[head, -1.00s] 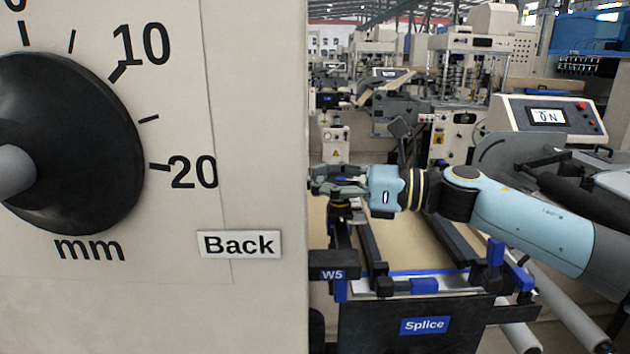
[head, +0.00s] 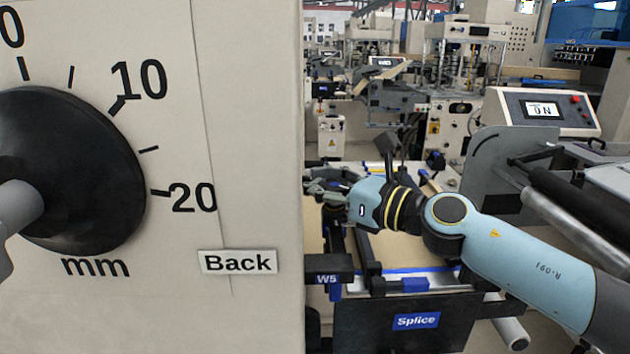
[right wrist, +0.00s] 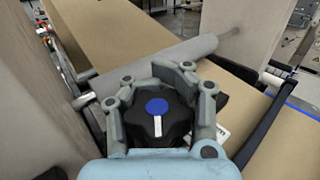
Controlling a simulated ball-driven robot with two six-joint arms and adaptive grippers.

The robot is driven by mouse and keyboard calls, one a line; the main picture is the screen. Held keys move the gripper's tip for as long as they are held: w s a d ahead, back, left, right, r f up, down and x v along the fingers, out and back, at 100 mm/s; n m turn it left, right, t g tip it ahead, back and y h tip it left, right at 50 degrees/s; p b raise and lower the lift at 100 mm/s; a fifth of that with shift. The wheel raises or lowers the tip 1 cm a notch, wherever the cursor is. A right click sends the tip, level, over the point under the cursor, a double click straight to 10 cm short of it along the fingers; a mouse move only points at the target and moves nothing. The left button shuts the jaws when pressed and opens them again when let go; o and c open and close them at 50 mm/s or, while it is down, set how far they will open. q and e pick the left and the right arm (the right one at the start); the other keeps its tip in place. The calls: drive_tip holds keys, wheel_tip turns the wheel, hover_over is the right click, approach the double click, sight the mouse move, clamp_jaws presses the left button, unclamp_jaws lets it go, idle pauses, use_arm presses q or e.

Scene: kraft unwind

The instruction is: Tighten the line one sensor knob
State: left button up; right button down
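A black lobed knob (right wrist: 174,127) with a blue cap and a white pointer mark shows in the right wrist view. My right gripper (right wrist: 157,75) has its grey fingers around both sides of this knob and appears closed against it. The pointer mark faces toward the palm. In the head view my right gripper (head: 325,187) reaches in from the right, partly hidden behind the big cabinet's edge. No knob can be made out there. A white label beside the knob is mostly covered by a finger and unreadable. My left gripper is not in view.
A cabinet panel (head: 255,120) with a large black dial (head: 85,170), a mm scale and a "Back" label fills the left. A splice table (head: 390,320) marked W5 lies below my right arm. A console (head: 545,112) reading ON and rollers (head: 575,215) stand at right.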

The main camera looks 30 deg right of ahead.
drive_tip(key=shift+w+r, duration=0.1)
drive_tip(key=shift+r, duration=0.25)
drive_tip(key=c, duration=1.4)
unclamp_jaws()
drive_tip(key=shift+s+d, duration=0.1)
drive_tip(key=shift+s, duration=0.2)
drive_tip(key=shift+c, duration=0.2)
drive_tip(key=o, duration=0.6)
drive_tip(key=shift+w+f, duration=0.1)
drive_tip(key=shift+f, duration=0.1)
wheel_tip(320, 180, up, 10)
